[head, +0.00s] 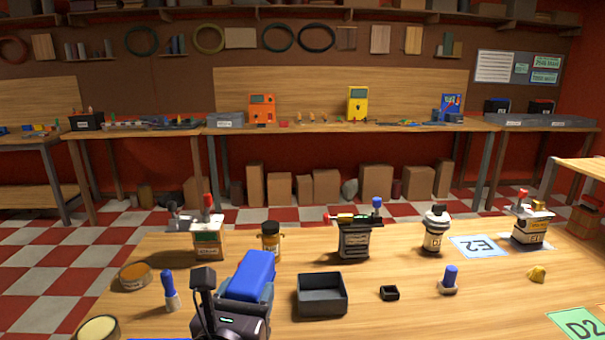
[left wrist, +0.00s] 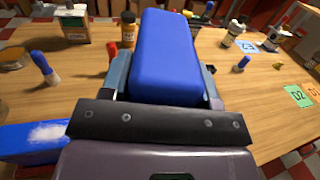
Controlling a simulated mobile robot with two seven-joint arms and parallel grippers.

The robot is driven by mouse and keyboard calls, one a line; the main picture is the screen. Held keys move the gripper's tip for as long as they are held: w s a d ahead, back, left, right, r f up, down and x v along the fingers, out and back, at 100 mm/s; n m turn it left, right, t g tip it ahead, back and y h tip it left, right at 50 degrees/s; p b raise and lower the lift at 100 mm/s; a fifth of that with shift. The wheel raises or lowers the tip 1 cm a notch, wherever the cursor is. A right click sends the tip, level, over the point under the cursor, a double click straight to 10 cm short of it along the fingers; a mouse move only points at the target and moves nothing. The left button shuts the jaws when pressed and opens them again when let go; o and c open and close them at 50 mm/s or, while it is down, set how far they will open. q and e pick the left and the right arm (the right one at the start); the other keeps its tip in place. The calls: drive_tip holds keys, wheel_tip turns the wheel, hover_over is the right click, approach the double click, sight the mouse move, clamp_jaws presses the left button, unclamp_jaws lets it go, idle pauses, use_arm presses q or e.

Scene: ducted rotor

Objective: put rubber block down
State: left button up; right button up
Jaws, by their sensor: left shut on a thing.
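The blue rubber block (head: 252,270) is a thick rounded slab held by my left gripper (head: 247,292) above the front of the wooden table (head: 400,310). In the left wrist view the block (left wrist: 165,60) fills the space between the two grey fingers of my left gripper (left wrist: 163,85), which are shut on its sides. The block points away from the wrist. The table beneath the block is hidden, and I cannot tell the gap to it. My right gripper is not in view.
An amber jar (head: 270,242) stands behind the block and a blue-handled tool (head: 170,290) left. Cards E2 (head: 480,246) and D2 (head: 582,325) lie right.

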use_arm(q)
drive_tip(key=s+a+f+n+y, duration=0.2)
drive_tip(key=s+a+f+y, duration=0.1)
drive_tip(key=a+f, duration=0.8)
drive_tip(key=shift+s+a+f, duration=0.4)
drive_tip(key=shift+s+a, duration=0.1)
drive_tip(key=shift+a, duration=0.2)
